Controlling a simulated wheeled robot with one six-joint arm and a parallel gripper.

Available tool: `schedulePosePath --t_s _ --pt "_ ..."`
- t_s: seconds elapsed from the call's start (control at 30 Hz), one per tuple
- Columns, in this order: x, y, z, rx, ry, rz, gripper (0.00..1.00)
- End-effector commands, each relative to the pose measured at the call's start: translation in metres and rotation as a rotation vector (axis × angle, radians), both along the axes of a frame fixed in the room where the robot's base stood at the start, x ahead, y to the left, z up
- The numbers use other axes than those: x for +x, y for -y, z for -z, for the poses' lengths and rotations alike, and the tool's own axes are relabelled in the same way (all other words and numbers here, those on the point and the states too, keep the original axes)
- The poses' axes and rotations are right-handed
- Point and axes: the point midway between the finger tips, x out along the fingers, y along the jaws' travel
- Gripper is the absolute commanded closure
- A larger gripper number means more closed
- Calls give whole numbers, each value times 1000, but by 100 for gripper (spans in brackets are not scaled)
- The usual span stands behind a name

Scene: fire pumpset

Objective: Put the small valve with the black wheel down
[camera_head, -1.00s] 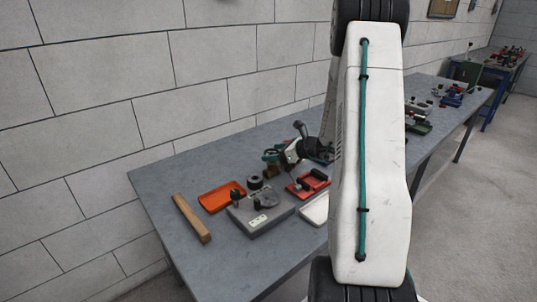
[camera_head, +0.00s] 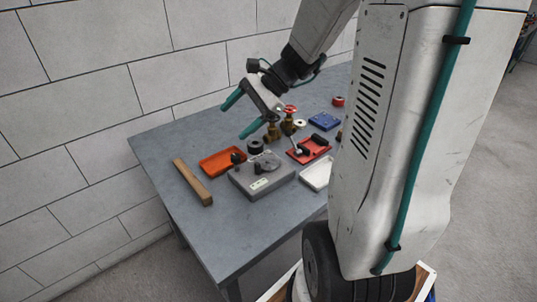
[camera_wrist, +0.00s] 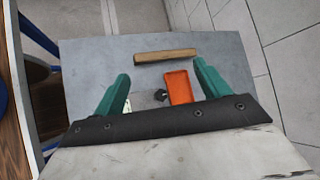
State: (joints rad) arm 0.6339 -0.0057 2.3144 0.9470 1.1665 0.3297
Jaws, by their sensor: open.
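My gripper (camera_head: 242,114) is open and empty, raised above the far part of the table. Its two teal fingers also show wide apart in the wrist view (camera_wrist: 162,72). A small brass valve (camera_head: 272,133) stands on the table just below and right of the fingers in the head view, apart from them. Its top is partly hidden by the gripper, so I cannot make out the wheel's colour. A brass valve with a red wheel (camera_head: 289,112) stands beside it, to the right.
On the grey table (camera_head: 225,230) are a wooden bar (camera_head: 192,182), an orange tray (camera_head: 218,163), a grey box with a dial (camera_head: 262,185), a black round part (camera_head: 255,147), a red tray (camera_head: 310,151) and a blue item (camera_head: 324,121). The table's front left is clear.

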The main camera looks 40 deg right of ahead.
Motion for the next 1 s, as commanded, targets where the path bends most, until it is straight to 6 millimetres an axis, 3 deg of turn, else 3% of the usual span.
schedulePosePath --t_s 0.03,0.1,0.2,0.33,0.5,0.7,0.97,1.0 --pt "-17 -29 -12 -84 27 -138 25" --pt "-45 -59 -20 -205 57 -328 25" --pt "-87 -89 -29 -377 106 -588 25" --pt "-139 -106 -36 -601 174 -904 25" --pt "-184 -104 -41 -845 247 -1204 25" --pt "-203 -97 -43 -982 281 -1352 25" --pt "-205 -95 -43 -994 282 -1363 25" --pt "-204 -95 -43 -994 282 -1363 34"
